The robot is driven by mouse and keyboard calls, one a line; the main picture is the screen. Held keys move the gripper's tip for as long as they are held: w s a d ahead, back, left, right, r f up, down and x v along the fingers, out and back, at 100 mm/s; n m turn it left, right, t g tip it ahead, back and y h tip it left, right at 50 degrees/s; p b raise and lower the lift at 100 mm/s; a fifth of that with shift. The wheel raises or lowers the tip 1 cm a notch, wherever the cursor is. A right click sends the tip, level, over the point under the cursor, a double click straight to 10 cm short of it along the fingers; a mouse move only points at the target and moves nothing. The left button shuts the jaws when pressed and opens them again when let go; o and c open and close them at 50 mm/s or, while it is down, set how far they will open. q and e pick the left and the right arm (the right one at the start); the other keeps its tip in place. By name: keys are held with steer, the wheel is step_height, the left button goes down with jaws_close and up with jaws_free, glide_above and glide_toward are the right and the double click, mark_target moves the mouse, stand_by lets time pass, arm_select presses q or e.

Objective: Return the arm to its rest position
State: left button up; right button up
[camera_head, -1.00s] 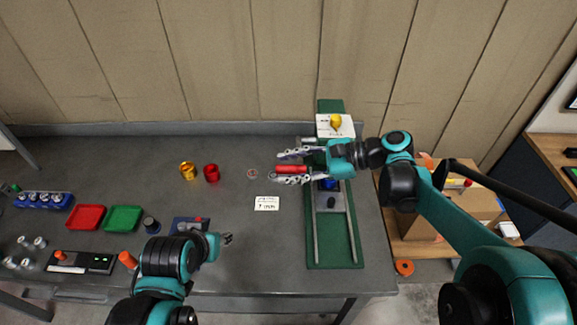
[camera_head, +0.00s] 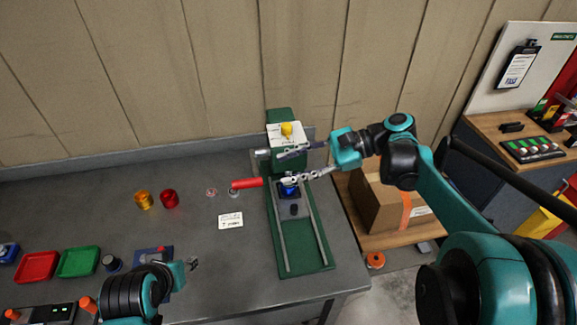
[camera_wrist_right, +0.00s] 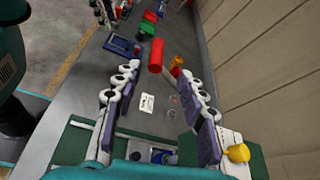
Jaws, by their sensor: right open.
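My right gripper (camera_head: 283,169) is open and empty above the green stand (camera_head: 312,240) with its two rails. Its fingers point left. A red handle (camera_head: 246,183) lies just left of the fingertips, apart from them. In the right wrist view the open fingers of my right gripper (camera_wrist_right: 160,85) spread wide, with the red handle (camera_wrist_right: 156,55) beyond their tips. A blue part (camera_head: 289,190) sits on the stand below the gripper. My left gripper (camera_head: 192,264) is low over the table at the left, too small to tell its opening.
A yellow knob (camera_head: 286,128) tops the white block at the stand's far end. A cardboard box (camera_head: 385,205) is right of the table.

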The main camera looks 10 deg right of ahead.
steer(key=s+f+n+t+h+b, duration=0.25)
steer(key=s+f+n+h, duration=0.45)
steer(key=f, duration=0.6)
steer(key=s+d+f+n+t+h+b, duration=0.2)
steer(key=s+d+f+n+h, duration=0.3)
steer(key=d+f+n+h, duration=0.1)
steer(key=d+n, duration=0.1)
steer(key=n, duration=0.1)
steer(key=shift+n+t+h, duration=0.3)
steer(key=shift+t, duration=0.05)
